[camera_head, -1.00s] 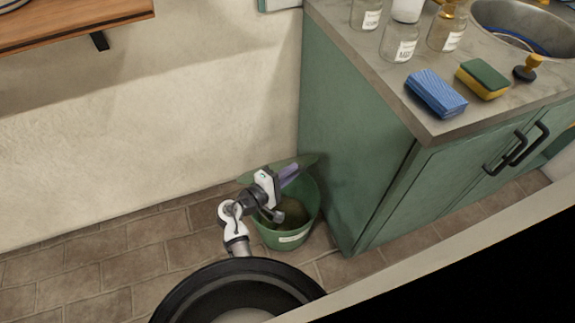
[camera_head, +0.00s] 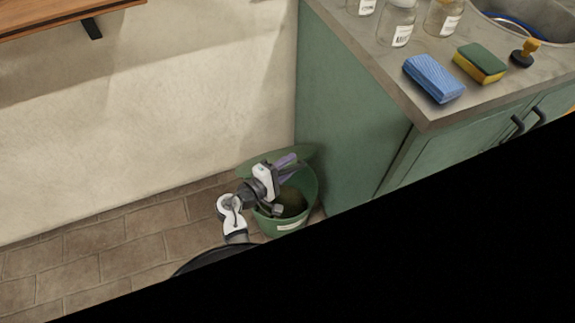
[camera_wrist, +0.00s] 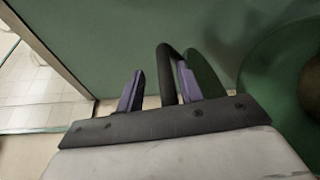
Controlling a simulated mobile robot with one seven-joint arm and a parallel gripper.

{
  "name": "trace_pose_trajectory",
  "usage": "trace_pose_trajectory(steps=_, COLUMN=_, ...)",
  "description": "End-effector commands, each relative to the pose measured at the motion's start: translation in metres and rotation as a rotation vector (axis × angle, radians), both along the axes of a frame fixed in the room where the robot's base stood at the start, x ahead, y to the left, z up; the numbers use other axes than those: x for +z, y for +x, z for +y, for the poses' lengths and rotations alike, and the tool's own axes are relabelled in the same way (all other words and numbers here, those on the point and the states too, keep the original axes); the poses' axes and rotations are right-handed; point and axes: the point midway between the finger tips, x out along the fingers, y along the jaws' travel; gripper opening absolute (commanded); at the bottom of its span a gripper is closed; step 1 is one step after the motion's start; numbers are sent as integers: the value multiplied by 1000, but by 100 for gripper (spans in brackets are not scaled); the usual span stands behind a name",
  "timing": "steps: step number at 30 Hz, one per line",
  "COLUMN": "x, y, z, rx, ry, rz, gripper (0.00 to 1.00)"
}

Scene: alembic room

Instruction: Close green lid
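The green bin (camera_head: 306,192) stands on the floor beside the green cabinet, with dark contents showing inside. Its green lid (camera_head: 296,153) is open, tilted up at the back of the bin. In the wrist view the lid (camera_wrist: 206,74) appears nearly edge-on, beside a dark looped handle (camera_wrist: 167,72). My gripper (camera_head: 291,164) is by the lid above the bin. In the wrist view my gripper (camera_wrist: 160,82) has its purple fingers apart. The handle bar shows between them, nearer the right finger, with a clear gap to the left finger. Contact with the right finger is unclear.
The green cabinet (camera_head: 345,115) stands close to the right of the bin. Its counter (camera_head: 395,82) holds a blue sponge (camera_head: 434,78), a green-yellow sponge (camera_head: 480,63) and jars. A wall is behind; tiled floor (camera_head: 100,245) is open at left.

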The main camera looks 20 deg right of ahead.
Motion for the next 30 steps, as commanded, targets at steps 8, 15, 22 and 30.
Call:
trace_pose_trajectory(steps=8, x=2, y=-6, z=19, rx=3, ry=-2, rz=-1, gripper=36)
trace_pose_trajectory(steps=15, x=8, y=-26, z=70, rx=4, ry=-1, rz=-2, gripper=36)
trace_pose_trajectory(steps=22, x=12, y=-42, z=111, rx=3, ry=0, rz=0, gripper=36)
trace_pose_trajectory(steps=30, x=14, y=-49, z=129, rx=0, ry=0, rz=0, gripper=36)
